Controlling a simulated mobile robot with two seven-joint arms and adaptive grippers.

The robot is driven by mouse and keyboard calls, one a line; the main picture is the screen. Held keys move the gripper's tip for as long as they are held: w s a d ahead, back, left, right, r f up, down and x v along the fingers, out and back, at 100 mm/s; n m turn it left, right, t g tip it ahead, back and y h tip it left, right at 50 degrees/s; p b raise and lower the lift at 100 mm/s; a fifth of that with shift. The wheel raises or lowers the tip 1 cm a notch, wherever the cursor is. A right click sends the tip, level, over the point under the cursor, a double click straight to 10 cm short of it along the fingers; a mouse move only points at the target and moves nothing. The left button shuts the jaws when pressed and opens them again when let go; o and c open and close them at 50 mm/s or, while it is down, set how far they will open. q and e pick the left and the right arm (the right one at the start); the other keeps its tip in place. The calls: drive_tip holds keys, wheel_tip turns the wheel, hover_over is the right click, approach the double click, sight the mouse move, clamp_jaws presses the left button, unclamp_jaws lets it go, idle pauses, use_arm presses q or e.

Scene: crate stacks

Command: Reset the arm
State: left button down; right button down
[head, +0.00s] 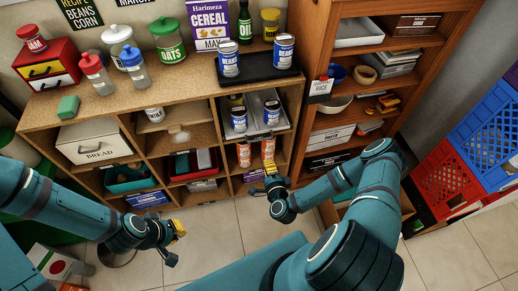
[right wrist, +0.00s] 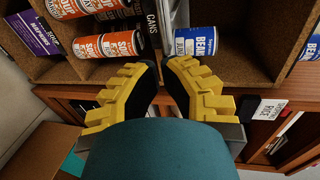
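My right arm (head: 350,185) reaches in from the lower right in the head view. Its gripper (head: 271,174) is in front of the lower right of the low shelf. In the right wrist view the yellow fingers of this gripper (right wrist: 160,68) come nearly together at the tips with nothing between them. My left arm (head: 70,205) comes in from the left. Its gripper (head: 179,230) is over the floor in front of the shelf, apart from everything, and no object shows in it. Its finger gap is too small to judge.
The low shelf (head: 107,174) holds a bread box (head: 92,143), soup cans (head: 243,153) and bean cans (head: 239,118). Soup cans (right wrist: 105,45) and a bean can (right wrist: 195,42) are just beyond the right fingers. Crates (head: 445,180) stand at right. Floor (head: 215,225) between the grippers is clear.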

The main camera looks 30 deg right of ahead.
drive_tip(key=shift+s, duration=0.1)
drive_tip(key=s+a+r+n+g+y, duration=0.2)
drive_tip(key=a+n+g+y, duration=0.5)
drive_tip(key=a+n, duration=0.55)
drive_tip(key=s+a+r+n+g, duration=0.4)
drive_tip(key=s+r+n+g, duration=0.2)
drive_tip(key=s+r, duration=0.2)
drive_tip(key=shift+s+n+g+y, duration=0.3)
drive_tip(key=shift+s+n+y, duration=0.1)
drive_tip(key=shift+s, duration=0.8)
